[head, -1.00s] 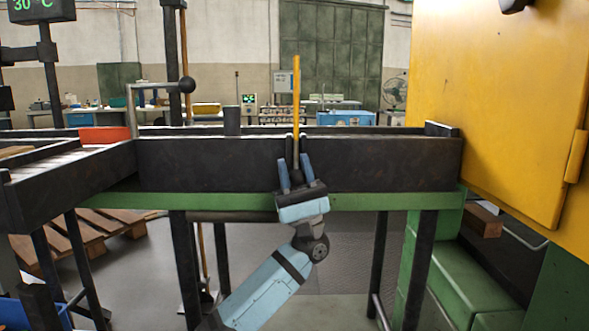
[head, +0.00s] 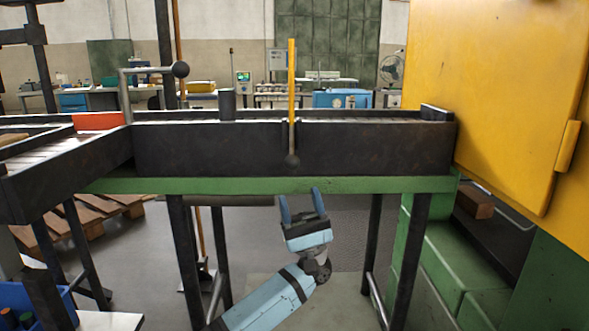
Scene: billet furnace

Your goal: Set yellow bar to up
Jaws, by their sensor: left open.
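My left gripper (head: 301,204) is open and empty. My right gripper is not in view.
The dark trough (head: 390,148) runs across the middle, with a green rail (head: 380,185) under it. A yellow cabinet (head: 500,90) stands at the right.

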